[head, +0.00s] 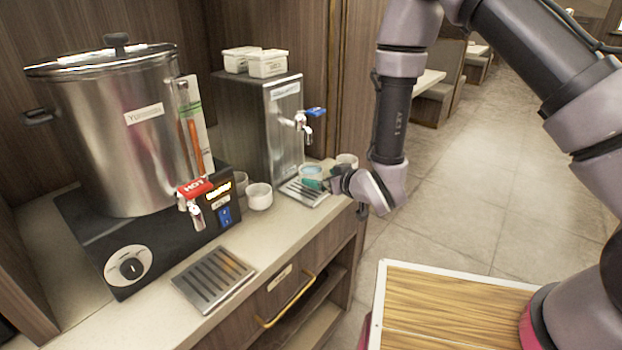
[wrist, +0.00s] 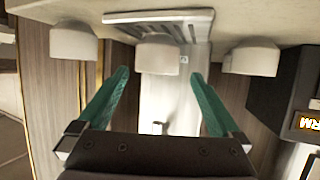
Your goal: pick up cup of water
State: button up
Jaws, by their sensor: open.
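A white cup with blue-tinted water (head: 311,171) stands under the tap of the smaller steel dispenser, at its drip tray (head: 302,193). In the wrist view, which looks upside down, the middle white cup (wrist: 158,54) lies ahead of my gripper, between the lines of its fingers. My gripper (head: 323,180) is open, with green fingers low beside the water cup in the head view. In the wrist view my gripper (wrist: 161,82) has its two fingers spread wide, with nothing visibly clamped. The fingertips partly hide the cup's lower part in the head view.
White cups stand on either side, one to the left (head: 258,196) and one to the right (head: 346,160). The smaller dispenser (head: 285,125) with a blue-handled tap rises behind. A large steel urn (head: 130,150) with a red HOT tap stands left. Open floor lies right.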

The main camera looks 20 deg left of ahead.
aim_at(307, 172)
jog(key=x, duration=0.7)
jog(key=shift+w+a+f, duration=0.1)
jog(key=shift+w, duration=0.25)
jog(key=c, duration=1.4)
